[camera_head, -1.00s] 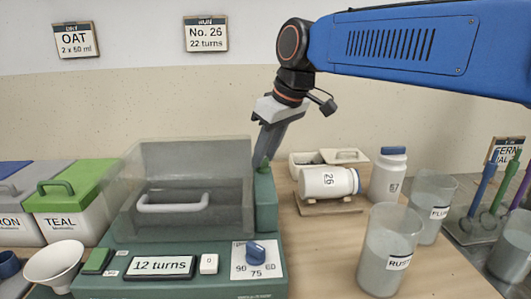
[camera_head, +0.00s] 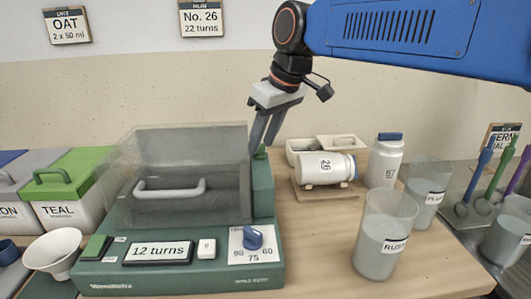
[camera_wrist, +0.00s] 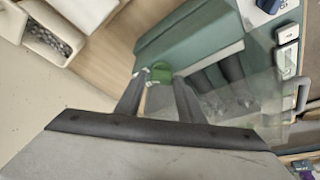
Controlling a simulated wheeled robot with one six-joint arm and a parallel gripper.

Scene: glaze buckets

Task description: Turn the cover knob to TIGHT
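The cover knob (camera_head: 261,152) is a small green knob at the back right of the green machine (camera_head: 262,195), beside the clear cover (camera_head: 180,165). In the wrist view, the green knob (camera_wrist: 160,73) shows between the fingertips of my gripper (camera_wrist: 161,77). I cannot tell whether the fingers touch it. No TIGHT mark is readable.
The machine's display (camera_head: 158,252) reads 12 turns, beside a blue dial (camera_head: 252,238). A white jar (camera_head: 325,168) marked 26 lies on a wooden cradle to the right. Clear cups (camera_head: 385,235), an upright jar (camera_head: 385,160) and a TEAL bucket (camera_head: 68,190) stand around.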

